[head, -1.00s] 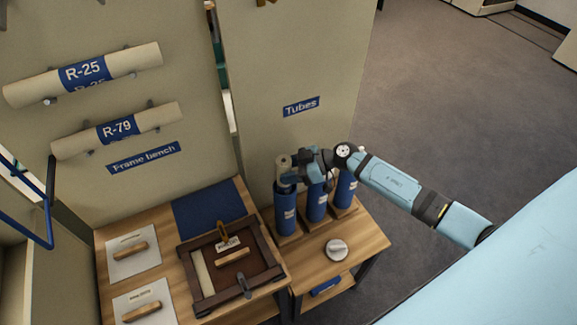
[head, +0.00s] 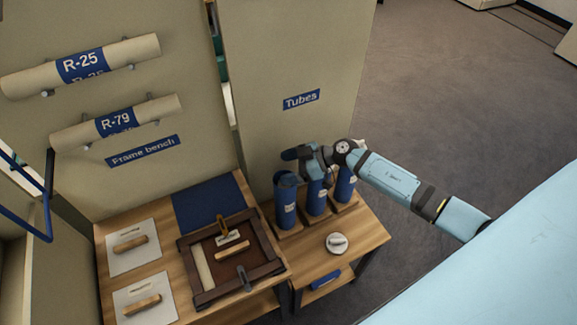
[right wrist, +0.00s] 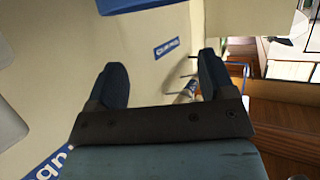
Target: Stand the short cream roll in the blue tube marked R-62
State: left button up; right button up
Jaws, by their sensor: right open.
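Three blue tubes stand in a row on the side table: a left tube (head: 285,212), a middle tube (head: 316,199) and a right tube (head: 345,185). Their white labels are too small to read. My right gripper (head: 290,166) is open at the top of the left tube. In the right wrist view its fingers (right wrist: 161,85) are spread with nothing between them. The short cream roll does not show above the left tube; whether it is inside is hidden. My left gripper is out of view.
A pale end (head: 361,143) shows behind my arm near the right tube. A round white-topped object (head: 337,242) lies in front of the tubes. The frame bench with a wooden frame (head: 190,272) is at left. Rolls R-25 (head: 120,53) and R-79 (head: 155,111) hang on the wall.

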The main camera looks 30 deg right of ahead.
jog(key=shift+d, duration=0.1)
jog(key=b+v, duration=0.1)
jog(key=v, duration=1.2)
jog(key=shift+s+d+b, duration=0.2)
jog(key=shift+d+b, duration=0.05)
jog(key=shift+b, duration=0.15)
jog(key=shift+r, duration=0.15)
